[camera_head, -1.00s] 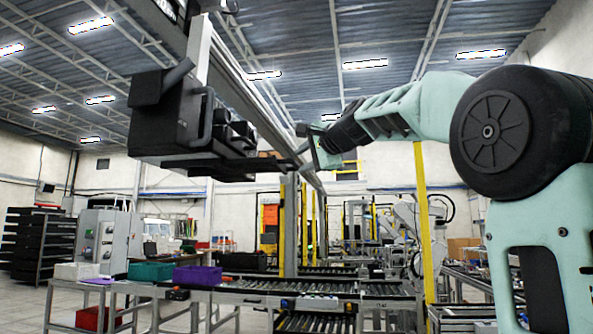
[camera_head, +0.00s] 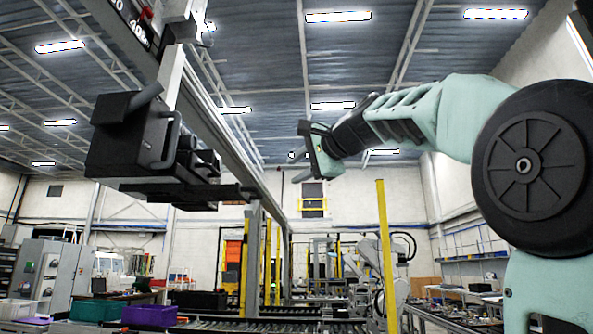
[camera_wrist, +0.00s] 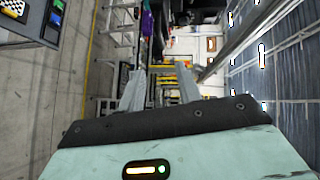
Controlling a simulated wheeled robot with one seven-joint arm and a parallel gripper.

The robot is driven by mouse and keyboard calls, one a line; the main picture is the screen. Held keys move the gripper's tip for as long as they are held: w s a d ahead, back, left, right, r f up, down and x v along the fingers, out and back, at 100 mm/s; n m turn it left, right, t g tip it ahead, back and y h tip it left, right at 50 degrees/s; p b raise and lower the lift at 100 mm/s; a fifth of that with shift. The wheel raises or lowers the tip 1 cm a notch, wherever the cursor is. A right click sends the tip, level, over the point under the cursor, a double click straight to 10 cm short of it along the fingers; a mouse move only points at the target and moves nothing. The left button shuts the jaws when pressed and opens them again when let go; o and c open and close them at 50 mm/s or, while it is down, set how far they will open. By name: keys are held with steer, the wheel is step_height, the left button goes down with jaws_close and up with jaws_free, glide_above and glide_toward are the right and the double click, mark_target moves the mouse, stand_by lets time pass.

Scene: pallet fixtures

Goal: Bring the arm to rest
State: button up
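My arm reaches from the right side of the head view toward the middle, raised well above the conveyors. My gripper (camera_head: 297,167) is at its left end, in free air, with its fingers small and pointing left. In the wrist view the gripper (camera_wrist: 160,88) shows two grey fingers standing apart. Nothing is held between them.
A black machine unit (camera_head: 140,150) hangs from an overhead beam (camera_head: 225,115), left of my gripper. A yellow post (camera_head: 386,255) stands below my arm. Roller conveyors (camera_head: 255,325), a purple bin (camera_head: 149,316) and a green bin (camera_head: 97,310) lie lower down.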

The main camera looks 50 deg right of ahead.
stand_by(0.3)
steer(key=w+a+f+n+g+y, duration=0.2)
steer(key=w+a+f+n, duration=0.15)
steer(key=a+f, duration=0.4)
steer(key=w+a+f+n+g+y, duration=0.2)
steer(key=w+a+f, duration=0.25)
steer(key=f, duration=0.55)
steer(key=a+f+n+g+y, duration=0.2)
steer(key=a+f+n+g, duration=0.25)
steer(key=a+f, duration=0.8)
steer(key=s+a+f+n+g, duration=0.2)
steer(key=s+a+f+n, duration=0.3)
steer(key=f, duration=0.5)
steer(key=s+a+f+n+g, duration=0.3)
steer(key=s+a+f, duration=0.1)
steer(key=s+f, duration=0.4)
steer(key=s+f+n+g+h, duration=0.2)
steer(key=s+f+n, duration=0.5)
steer(key=s+f, duration=0.5)
steer(key=shift+s+a+n+g+h, duration=0.2)
steer(key=shift+s+n+g+h, duration=0.15)
steer(key=shift+s+h, duration=0.4)
steer(key=shift+s, duration=0.1)
steer(key=shift+c, duration=0.3)
